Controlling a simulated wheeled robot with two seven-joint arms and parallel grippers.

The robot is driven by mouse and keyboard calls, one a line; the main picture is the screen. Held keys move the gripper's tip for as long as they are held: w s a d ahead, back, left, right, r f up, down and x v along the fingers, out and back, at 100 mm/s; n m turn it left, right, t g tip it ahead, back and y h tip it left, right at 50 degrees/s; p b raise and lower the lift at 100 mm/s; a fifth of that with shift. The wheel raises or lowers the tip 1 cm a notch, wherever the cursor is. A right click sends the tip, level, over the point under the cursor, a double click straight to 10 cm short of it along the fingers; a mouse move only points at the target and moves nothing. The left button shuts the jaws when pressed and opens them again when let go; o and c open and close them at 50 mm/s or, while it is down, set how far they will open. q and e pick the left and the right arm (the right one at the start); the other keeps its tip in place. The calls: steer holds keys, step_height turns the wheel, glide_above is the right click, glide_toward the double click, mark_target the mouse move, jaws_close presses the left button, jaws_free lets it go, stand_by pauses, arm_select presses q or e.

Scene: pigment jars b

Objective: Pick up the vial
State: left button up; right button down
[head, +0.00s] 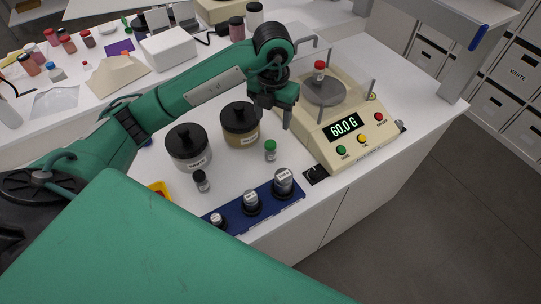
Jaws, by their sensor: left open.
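A small vial with a green cap (270,151) stands upright on the white bench, in front of the amber jar. My left gripper (275,118) is above and behind it in the picture, its fingers pointing down, open and empty. A second small vial with a black cap (202,182) stands further left. A third vial with a red cap (319,73) stands on the pan of the scale (347,136), whose display reads 60.0 G. The frame does not show which vial is meant. My right gripper is not in view.
Two black-lidded jars, one grey (189,153) and one amber (239,130), stand close to the left gripper. A blue strip (270,212) with several weights lies along the front edge. Clear panels surround the scale pan. Bare bench lies around the green-capped vial.

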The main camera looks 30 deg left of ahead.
mark_target(272, 144)
arm_select(q)
steer(key=shift+w+f+b, duration=0.1)
steer(key=shift+f+b, duration=0.25)
steer(key=shift+f, duration=1.2)
step_height(272, 144, down, 7)
steer(key=shift+r+p, duration=0.1)
steer(key=shift+p, duration=0.4)
steer(key=shift+a+f+p, duration=0.1)
steer(key=shift+f+p, duration=0.25)
steer(key=shift+f, duration=0.15)
steer(key=f, duration=0.1)
steer(key=f+p, duration=0.1)
steer(key=f, duration=0.1)
steer(key=shift+s+a+f+p, duration=0.15)
steer(key=shift+s+a+p, duration=0.05)
steer(key=shift+s+p, duration=0.15)
steer(key=shift+f, duration=0.55)
steer(key=shift+w+f, duration=0.1)
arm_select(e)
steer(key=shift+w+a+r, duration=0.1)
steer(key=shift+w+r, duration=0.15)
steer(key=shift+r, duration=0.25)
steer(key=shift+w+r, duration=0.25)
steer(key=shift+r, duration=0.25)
arm_select(q)
steer(key=c, duration=1.1)
